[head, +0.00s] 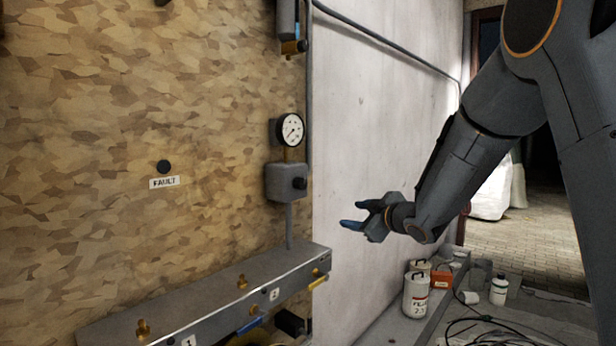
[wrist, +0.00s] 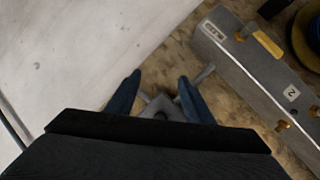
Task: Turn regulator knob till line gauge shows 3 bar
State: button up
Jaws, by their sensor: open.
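The line gauge (head: 290,130) is a round white dial in a dark case on the wooden wall; its needle is too small to read surely. Below it sits the grey regulator body (head: 283,178) with a black regulator knob (head: 300,184) on its front. My gripper (head: 357,214) is open and empty, to the right of the knob and slightly lower in the head view, apart from it. In the wrist view the grey regulator (wrist: 160,106) shows between the blue fingers, partly hidden by my wrist. The gauge face is not visible there.
A grey manifold (head: 215,299) with numbered labels and brass fittings runs below the regulator, and shows at the right in the wrist view (wrist: 262,75). A FAULT label (head: 164,183) is at left.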

aim_at(303, 184)
jog(key=a+r+n+g+y+p, duration=0.2)
jog(key=a+r+n+y, duration=0.5)
jog(key=a+r, duration=0.1)
jog(key=x, duration=0.2)
jog(key=p+x, duration=0.1)
jog(key=x, duration=0.3)
jog(key=shift+w+a+f+p, duration=0.2)
jog(key=shift+a+f+p, duration=0.15)
jog(key=shift+p, duration=0.05)
jog(key=shift+c, duration=0.5)
jog(key=c, duration=0.9)
jog(key=shift+c, duration=0.2)
